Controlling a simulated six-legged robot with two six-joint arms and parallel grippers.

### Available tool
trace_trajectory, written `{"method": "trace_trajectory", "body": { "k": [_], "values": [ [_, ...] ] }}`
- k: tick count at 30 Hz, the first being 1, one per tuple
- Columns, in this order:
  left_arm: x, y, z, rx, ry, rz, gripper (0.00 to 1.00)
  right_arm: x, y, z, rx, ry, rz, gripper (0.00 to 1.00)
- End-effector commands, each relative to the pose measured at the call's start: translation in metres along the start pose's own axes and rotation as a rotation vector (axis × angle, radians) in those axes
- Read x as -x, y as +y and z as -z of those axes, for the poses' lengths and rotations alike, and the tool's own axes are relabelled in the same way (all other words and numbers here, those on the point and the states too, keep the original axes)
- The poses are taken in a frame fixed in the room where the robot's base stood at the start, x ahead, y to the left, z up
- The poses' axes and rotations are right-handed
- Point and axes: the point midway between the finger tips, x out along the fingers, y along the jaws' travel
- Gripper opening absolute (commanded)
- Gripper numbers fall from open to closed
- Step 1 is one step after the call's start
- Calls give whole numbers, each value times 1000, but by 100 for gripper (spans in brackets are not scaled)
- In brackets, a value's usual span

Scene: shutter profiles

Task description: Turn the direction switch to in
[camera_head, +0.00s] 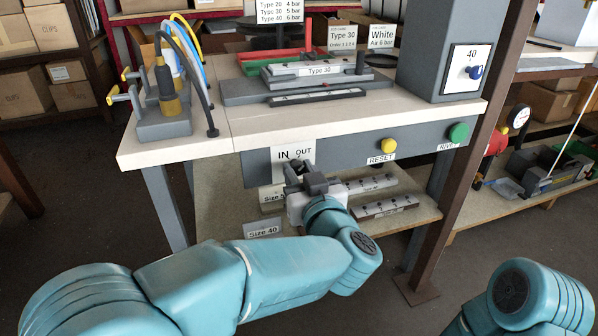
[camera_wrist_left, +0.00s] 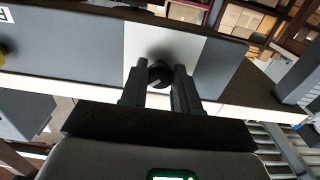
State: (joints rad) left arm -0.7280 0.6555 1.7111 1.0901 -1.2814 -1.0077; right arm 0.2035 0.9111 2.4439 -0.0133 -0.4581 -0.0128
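The direction switch (camera_wrist_left: 160,74) is a dark round knob on a white plate, seen in the left wrist view. In the head view its plate (camera_head: 293,152) is marked IN and OUT on the bench's grey front panel. My left gripper (camera_head: 305,177) is in front of the plate and hides the knob there. In the wrist view the left gripper's two fingers (camera_wrist_left: 159,82) are apart, one at each side of the knob. I cannot tell whether they touch it. The knob's pointing direction is not clear. My right gripper is not in view.
On the same panel to the right are a yellow RESET button (camera_head: 389,146) and a green button (camera_head: 458,132). A lower shelf (camera_head: 415,205) with labelled profiles lies below and behind my left arm. A brown post (camera_head: 470,150) stands at the bench's right end.

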Motion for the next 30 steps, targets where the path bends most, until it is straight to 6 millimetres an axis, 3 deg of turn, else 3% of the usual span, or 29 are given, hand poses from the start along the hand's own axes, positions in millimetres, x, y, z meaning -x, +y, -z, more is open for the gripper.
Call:
{"method": "trace_trajectory", "body": {
  "k": [1, 2, 14, 30],
  "values": [
    [0, 0, 0, 0, 0, -1, 10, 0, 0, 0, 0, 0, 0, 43],
    [0, 0, 0, 0, 0, -1, 0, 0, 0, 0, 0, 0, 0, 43],
    [-3, 0, 0, 57, -1, -1, 1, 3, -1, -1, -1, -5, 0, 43],
    [-3, 0, 0, 502, 1, -1, 1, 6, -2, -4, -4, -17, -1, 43]
  ]
}}
